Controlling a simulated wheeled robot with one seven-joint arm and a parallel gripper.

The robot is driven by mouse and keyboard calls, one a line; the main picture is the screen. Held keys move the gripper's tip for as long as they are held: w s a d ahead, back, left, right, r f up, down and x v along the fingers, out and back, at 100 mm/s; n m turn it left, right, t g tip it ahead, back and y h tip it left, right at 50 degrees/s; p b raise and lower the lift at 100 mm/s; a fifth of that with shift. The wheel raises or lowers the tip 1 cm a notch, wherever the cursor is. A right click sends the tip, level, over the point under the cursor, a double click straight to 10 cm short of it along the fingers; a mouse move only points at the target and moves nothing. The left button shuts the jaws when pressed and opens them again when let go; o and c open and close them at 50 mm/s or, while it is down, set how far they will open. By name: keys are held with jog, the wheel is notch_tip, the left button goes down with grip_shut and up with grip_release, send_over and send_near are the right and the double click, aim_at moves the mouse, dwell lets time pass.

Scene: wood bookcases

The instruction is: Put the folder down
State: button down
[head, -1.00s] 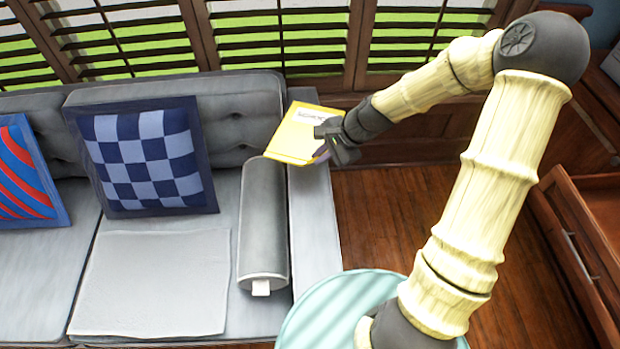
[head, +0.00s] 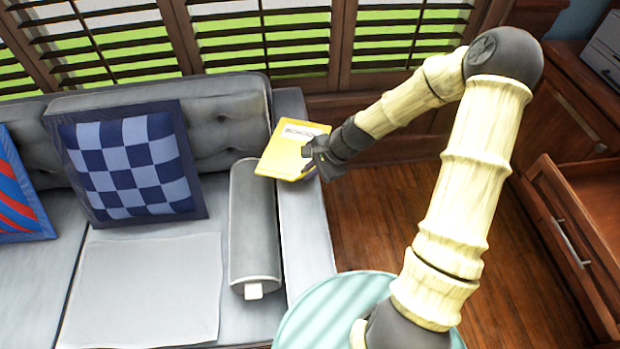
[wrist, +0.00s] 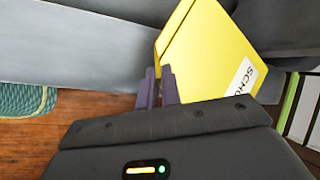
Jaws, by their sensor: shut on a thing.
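A yellow folder (head: 285,158) with a white label shows in the head view above the sofa's right armrest. It also fills the upper middle of the wrist view (wrist: 205,50). My gripper (head: 318,160) is shut on the folder's near right edge. In the wrist view, the purple fingertips of my gripper (wrist: 155,88) meet at that edge. The folder looks tilted. I cannot tell whether its underside touches the armrest.
A grey sofa (head: 300,225) holds a checkered blue pillow (head: 130,160), a red and blue pillow (head: 18,195), a grey bolster (head: 255,225) and a flat pale cushion (head: 150,290). Wood floor (head: 400,215) is clear to its right. An open wooden drawer (head: 575,235) juts out at right.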

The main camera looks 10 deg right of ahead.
notch_tip(320, 180, down, 4)
jog(key=shift+r+b, duration=0.1)
jog(key=shift+b, duration=0.3)
jog(key=c, duration=1.6)
grip_release()
jog(key=shift+d+r, duration=0.1)
jog(key=shift+r, duration=0.05)
jog(key=p+v, duration=0.3)
jog(key=v, duration=0.8)
jog(key=shift+s+d+r, duration=0.15)
jog(key=shift+r, duration=0.2)
